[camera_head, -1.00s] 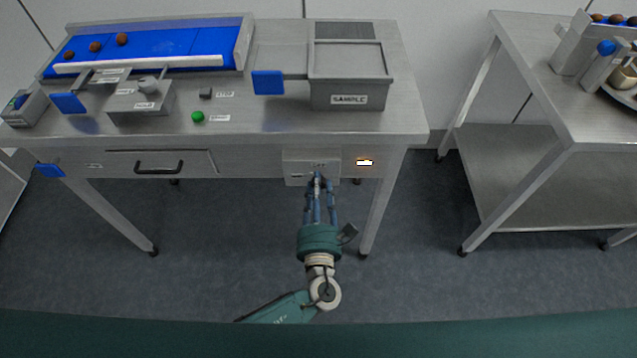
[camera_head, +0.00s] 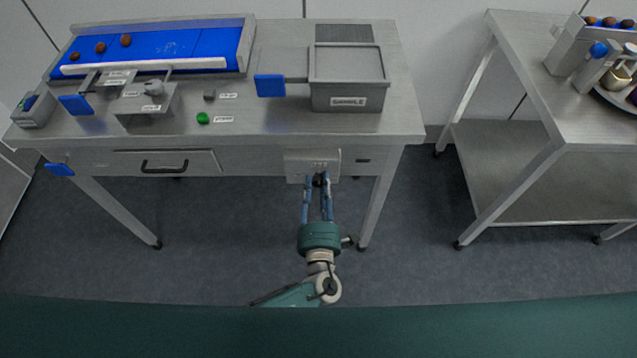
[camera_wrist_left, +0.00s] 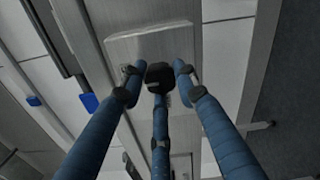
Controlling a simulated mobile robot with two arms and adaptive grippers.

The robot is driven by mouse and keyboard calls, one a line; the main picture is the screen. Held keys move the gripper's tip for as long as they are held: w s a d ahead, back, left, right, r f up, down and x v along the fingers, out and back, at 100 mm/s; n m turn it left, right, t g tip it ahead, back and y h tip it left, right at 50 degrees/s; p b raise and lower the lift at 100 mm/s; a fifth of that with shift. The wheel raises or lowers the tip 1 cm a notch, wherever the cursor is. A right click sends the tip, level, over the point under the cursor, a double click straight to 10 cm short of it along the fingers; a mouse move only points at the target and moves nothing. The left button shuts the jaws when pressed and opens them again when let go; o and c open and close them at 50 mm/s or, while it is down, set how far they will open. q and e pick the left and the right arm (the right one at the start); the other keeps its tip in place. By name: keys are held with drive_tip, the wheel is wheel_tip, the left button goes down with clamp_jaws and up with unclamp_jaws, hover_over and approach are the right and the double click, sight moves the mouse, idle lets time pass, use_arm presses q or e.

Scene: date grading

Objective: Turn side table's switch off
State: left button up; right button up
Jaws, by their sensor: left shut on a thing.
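The steel table (camera_head: 265,125) on the left carries a pale switch box (camera_head: 297,166) on its front apron. My left gripper (camera_head: 318,183) reaches up to the box from below. In the left wrist view its blue fingers (camera_wrist_left: 158,82) are closed around a black knob (camera_wrist_left: 160,71) on the face of the box (camera_wrist_left: 150,42). The fingers hide much of the knob, so its exact setting cannot be read. A small indicator (camera_head: 363,160) right of the box is dark. My right gripper is not in view.
A conveyor (camera_head: 190,52) with brown dates, a green button (camera_head: 203,118) and a grey sample bin (camera_head: 345,99) stand on the table. A drawer (camera_head: 190,163) is left of the box. A second steel table (camera_head: 520,90) stands at right, with open floor between.

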use_arm(q)
drive_tip(key=shift+w+d+r+m, duration=0.1)
drive_tip(key=shift+d+r+m, duration=0.3)
drive_tip(key=shift+m, duration=0.1)
drive_tip(key=o, duration=1.1)
drive_tip(key=shift+d+f, duration=0.1)
drive_tip(key=shift+f, duration=0.15)
drive_tip(key=shift+s+a+f, duration=0.1)
drive_tip(key=shift+s+a, duration=0.1)
drive_tip(key=shift+s, duration=0.05)
drive_tip(key=s, duration=1.1)
drive_tip(key=shift+s+d, duration=0.15)
drive_tip(key=shift+s, duration=0.15)
